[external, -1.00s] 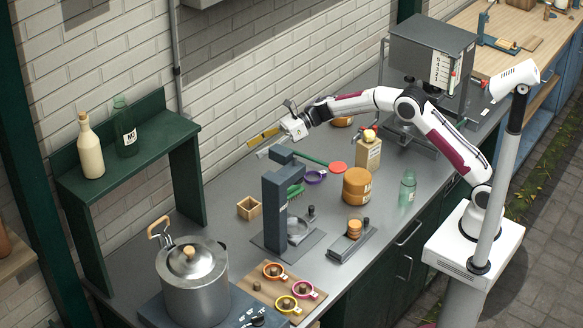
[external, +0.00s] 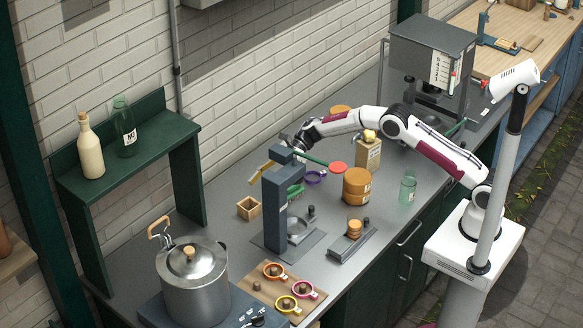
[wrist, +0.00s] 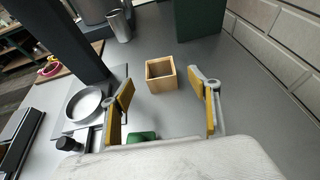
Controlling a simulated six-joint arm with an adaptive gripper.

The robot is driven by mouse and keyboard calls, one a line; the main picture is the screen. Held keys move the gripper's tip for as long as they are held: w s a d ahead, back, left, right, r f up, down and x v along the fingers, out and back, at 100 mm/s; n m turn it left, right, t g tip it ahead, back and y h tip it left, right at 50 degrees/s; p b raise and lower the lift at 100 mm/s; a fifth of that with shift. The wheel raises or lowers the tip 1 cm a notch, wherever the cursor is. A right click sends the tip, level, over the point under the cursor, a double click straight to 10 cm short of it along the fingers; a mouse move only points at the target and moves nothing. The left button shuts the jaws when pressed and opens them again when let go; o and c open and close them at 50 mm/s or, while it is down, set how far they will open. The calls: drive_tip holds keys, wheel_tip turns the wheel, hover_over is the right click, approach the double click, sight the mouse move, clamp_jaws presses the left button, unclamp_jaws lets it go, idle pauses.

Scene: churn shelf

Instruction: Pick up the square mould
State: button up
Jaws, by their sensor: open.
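The square mould (external: 249,208) is a small open-topped wooden box on the grey counter, left of the dark press stand. In the wrist view the mould (wrist: 162,84) stands upright and empty-looking, ahead of my gripper and between the lines of its two fingers. My gripper (external: 262,172) is open, with yellow finger pads, above and a little behind the mould, partly hidden by the press stand. In the wrist view its fingers (wrist: 161,96) are spread wide with nothing between them and do not touch the mould.
The press stand (external: 275,210) rises close to the right of the mould. A green shelf (external: 185,170) with bottles stands to the left. A pot (external: 194,285) stands at the front.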

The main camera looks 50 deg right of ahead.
sight(251, 201)
drive_tip(key=shift+x, duration=1.2)
drive_tip(key=shift+x, duration=2.6)
drive_tip(key=shift+s+f, duration=0.1)
drive_tip(key=shift+f, duration=0.05)
drive_tip(key=c, duration=1.2)
